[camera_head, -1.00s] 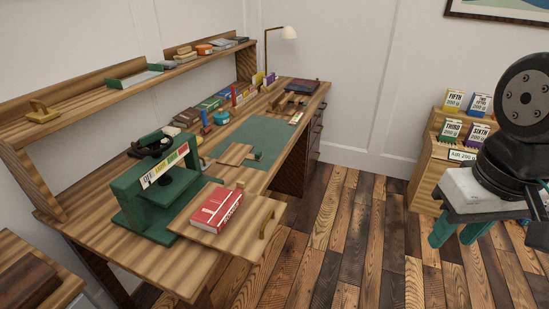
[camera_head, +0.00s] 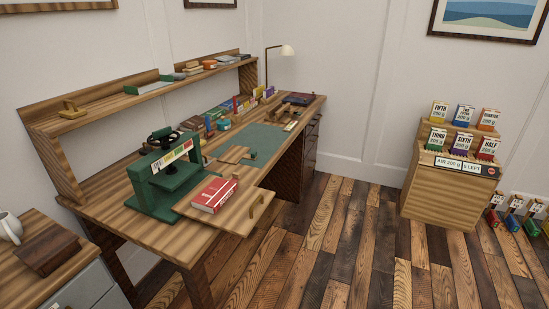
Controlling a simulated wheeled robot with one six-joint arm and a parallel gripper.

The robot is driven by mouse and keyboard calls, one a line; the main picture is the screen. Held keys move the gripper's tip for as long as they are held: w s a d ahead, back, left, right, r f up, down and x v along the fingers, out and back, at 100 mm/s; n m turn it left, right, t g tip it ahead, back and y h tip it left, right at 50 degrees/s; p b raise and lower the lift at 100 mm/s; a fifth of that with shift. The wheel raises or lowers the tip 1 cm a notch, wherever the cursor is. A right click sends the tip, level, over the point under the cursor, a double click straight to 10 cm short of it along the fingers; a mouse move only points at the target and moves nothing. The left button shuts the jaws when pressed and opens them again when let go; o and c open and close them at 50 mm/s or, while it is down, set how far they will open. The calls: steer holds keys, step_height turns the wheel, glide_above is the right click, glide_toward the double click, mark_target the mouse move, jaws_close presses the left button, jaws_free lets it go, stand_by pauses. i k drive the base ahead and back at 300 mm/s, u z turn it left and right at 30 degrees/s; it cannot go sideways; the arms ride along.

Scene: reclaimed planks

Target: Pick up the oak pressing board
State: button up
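Several pale wooden boards show in the head view, and I cannot tell for sure which is the oak pressing board. A small board with a raised handle (camera_head: 72,110) lies at the left end of the wall shelf. A small flat board (camera_head: 233,154) lies at the near edge of the green cutting mat (camera_head: 262,140). A larger board with a handle (camera_head: 245,214) sticks out in front of the green press (camera_head: 150,195), with a red book (camera_head: 214,195) lying on it. My gripper is not in view.
The wooden desk (camera_head: 120,215) stands against the wall below the shelf (camera_head: 130,97). A side cabinet with a dark wooden block (camera_head: 46,249) is at lower left. A card rack (camera_head: 445,190) stands at right. The plank floor between is clear.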

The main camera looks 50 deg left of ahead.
mark_target(235, 153)
steer(key=u, duration=0.1)
steer(key=i, duration=1.35)
steer(key=u, duration=0.6)
steer(key=i, duration=1.45)
steer(key=u, duration=1.75)
steer(key=i, duration=0.9)
steer(key=u, duration=0.85)
